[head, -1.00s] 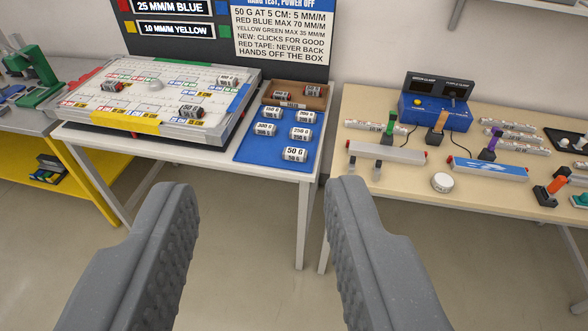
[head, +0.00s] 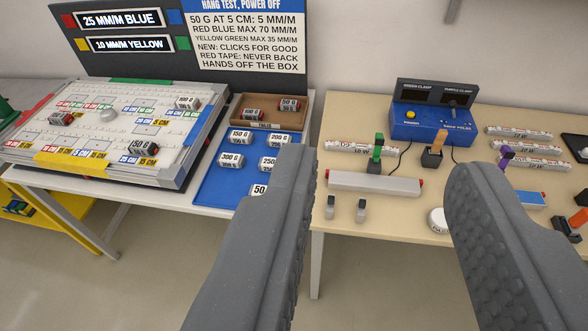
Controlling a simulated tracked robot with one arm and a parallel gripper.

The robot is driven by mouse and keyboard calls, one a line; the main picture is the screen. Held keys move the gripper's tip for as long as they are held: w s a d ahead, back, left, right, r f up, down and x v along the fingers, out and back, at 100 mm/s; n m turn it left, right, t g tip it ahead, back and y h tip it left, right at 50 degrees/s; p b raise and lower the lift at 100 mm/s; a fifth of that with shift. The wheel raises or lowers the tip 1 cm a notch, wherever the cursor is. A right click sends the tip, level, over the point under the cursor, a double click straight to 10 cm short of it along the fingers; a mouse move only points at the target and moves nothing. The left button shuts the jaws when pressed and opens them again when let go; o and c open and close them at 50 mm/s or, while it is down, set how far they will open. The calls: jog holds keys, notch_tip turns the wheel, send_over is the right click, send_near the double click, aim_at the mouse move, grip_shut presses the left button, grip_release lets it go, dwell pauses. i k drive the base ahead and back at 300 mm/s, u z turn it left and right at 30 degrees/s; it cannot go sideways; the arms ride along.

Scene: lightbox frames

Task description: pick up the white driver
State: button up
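A long pale white-grey bar with red ends (head: 375,184) lies near the front edge of the beige table; it looks like the white driver, though I can read no label on it. My gripper (head: 380,165) is open and empty. In the picture its left finger covers the right part of the blue mat and its right finger covers part of the right table. The bar shows in the gap between the fingers, beyond them and not touched.
Two small posts (head: 345,208) stand in front of the bar, and a green-topped clamp (head: 377,152) behind it. A white round tub (head: 437,220) is to the right. A blue box (head: 432,122) stands at the back. Several weights lie on the blue mat (head: 213,190) on the left table.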

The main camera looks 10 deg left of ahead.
aim_at(255, 190)
jog(key=u, duration=0.15)
jog(key=i, duration=1.15)
jog(key=u, duration=0.45)
